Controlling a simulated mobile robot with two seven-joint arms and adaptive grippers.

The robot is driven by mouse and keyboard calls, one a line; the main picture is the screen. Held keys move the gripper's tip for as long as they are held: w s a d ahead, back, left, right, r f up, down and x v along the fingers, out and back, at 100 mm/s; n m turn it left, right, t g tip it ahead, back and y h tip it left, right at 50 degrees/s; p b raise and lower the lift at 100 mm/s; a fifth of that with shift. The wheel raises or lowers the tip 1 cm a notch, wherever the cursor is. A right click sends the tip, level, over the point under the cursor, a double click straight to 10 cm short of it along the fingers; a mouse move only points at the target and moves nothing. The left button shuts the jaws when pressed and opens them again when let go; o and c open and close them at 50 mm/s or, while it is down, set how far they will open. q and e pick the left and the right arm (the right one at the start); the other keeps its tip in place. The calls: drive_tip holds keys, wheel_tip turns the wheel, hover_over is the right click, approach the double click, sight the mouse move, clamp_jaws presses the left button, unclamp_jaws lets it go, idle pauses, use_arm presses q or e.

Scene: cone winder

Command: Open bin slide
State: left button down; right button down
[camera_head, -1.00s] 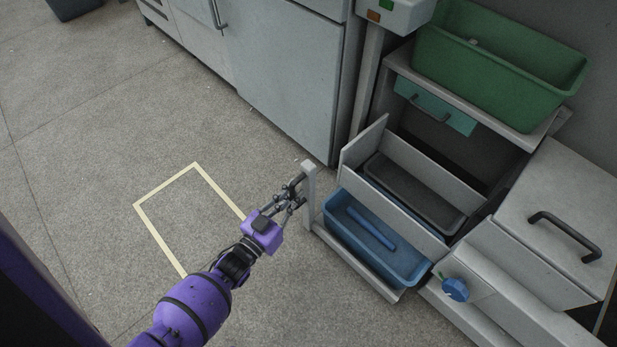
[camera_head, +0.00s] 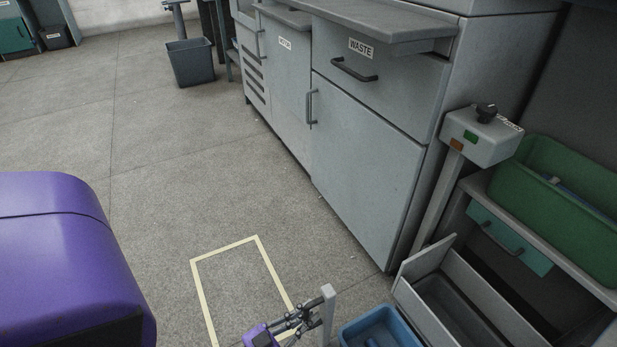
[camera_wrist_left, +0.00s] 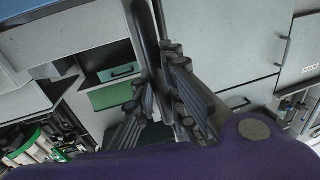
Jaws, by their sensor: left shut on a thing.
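The bin slide shows at the lower right of the head view as a pulled-out frame with an upright grey post (camera_head: 327,312) at its front end. A blue bin (camera_head: 381,330) sits in it behind the post, cut off by the lower edge. My left gripper (camera_head: 306,318) is shut on the grey post. In the left wrist view the gripper's dark fingers (camera_wrist_left: 160,105) lie on either side of the grey bar (camera_wrist_left: 146,45). My right gripper is not in view.
A grey cabinet (camera_head: 365,160) labelled WASTE stands behind. A control box (camera_head: 480,137) tops a post. A yellow floor outline (camera_head: 226,249) encloses bare floor.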

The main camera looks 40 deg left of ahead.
use_arm(q)
drive_tip(key=shift+s+f, duration=0.1)
drive_tip(key=shift+s, duration=0.15)
drive_tip(key=c, duration=1.8)
unclamp_jaws()
drive_tip(key=shift+s+a, duration=0.1)
drive_tip(key=shift+o, duration=0.2)
drive_tip(key=s+a, duration=0.1)
drive_tip(key=s, duration=1.1)
drive_tip(key=shift+a, duration=0.4)
drive_tip(key=shift+w, duration=0.1)
